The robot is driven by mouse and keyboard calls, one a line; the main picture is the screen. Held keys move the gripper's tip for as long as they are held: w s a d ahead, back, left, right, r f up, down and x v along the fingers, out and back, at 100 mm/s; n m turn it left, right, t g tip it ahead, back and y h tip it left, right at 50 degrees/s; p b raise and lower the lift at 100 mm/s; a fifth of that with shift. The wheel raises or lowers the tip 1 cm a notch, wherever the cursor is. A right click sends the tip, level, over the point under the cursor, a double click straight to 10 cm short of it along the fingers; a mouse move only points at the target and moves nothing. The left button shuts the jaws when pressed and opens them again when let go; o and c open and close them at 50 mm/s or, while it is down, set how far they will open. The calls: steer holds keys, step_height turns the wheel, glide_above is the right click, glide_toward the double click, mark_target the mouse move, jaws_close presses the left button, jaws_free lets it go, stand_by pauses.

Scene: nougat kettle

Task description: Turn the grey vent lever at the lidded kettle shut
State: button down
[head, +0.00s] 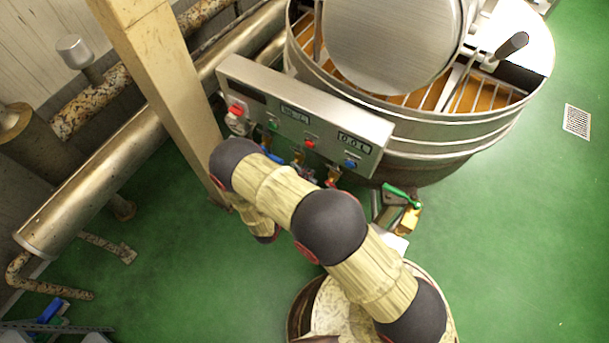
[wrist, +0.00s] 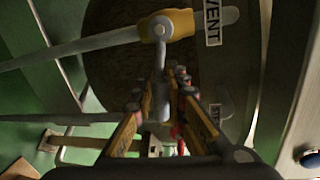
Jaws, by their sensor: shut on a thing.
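A yellow valve body (wrist: 176,22) shows at the top of the wrist view, beside a label reading VENT (wrist: 212,22). The grey vent lever (wrist: 160,58) runs from it down between my gripper's fingers. My gripper (wrist: 160,88) is shut on this lever, with one finger on each side. The lidded kettle (head: 440,125) stands at the top of the head view. In that view my arm hides the gripper and the lever.
A control box (head: 300,115) with buttons is on the kettle's side. A second label (wrist: 215,118), partly readable, and red parts lie close to my right finger. A beige post (head: 160,90) and pipes stand left. A round container (head: 300,310) stands below my arm.

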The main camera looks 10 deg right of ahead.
steer(key=shift+r+n+h+p, duration=0.3)
steer(key=shift+r+n, duration=0.2)
steer(key=shift+n, duration=0.2)
steer(key=c, duration=1.9)
jaws_free()
steer(key=shift+o, duration=0.7)
steer(key=v, duration=1.2)
steer(key=shift+r, duration=0.2)
